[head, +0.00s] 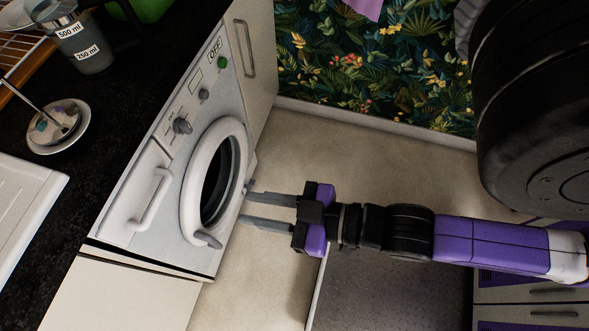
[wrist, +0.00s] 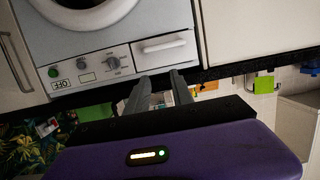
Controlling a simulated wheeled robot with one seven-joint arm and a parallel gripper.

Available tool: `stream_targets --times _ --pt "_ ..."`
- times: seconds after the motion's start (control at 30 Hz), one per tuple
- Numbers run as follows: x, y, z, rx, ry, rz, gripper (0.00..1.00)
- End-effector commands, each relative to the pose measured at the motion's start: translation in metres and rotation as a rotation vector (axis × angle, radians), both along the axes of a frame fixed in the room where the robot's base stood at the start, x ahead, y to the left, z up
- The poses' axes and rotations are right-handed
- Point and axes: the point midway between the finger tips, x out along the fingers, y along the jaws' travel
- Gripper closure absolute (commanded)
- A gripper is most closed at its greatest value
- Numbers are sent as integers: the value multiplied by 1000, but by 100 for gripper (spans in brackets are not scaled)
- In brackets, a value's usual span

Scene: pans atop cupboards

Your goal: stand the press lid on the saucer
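A white saucer (head: 77,143) lies on the black counter at the left of the head view. A clear jug (head: 88,55) marked 500 ml and 250 ml stands farther back, partly cut off by the picture edge. My gripper (head: 245,207) is open and empty, in front of the washing machine door and well right of the saucer. Its two spread fingers also show in the wrist view (wrist: 159,82).
The washing machine (head: 158,156) stands under the counter (head: 118,75), its round door close to my fingers. A white tray or sink edge (head: 28,205) lies in front of the saucer. A wire rack (head: 18,48) is at the back left. The floor (head: 330,145) is clear.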

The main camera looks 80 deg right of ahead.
Motion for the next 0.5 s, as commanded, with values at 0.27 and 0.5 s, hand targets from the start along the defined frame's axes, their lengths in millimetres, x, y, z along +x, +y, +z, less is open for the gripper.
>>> stream_targets --times 0.27,0.5 --pt "-68 -16 5 6 38 -29 72" --pt "-75 -18 8 6 38 -35 72"
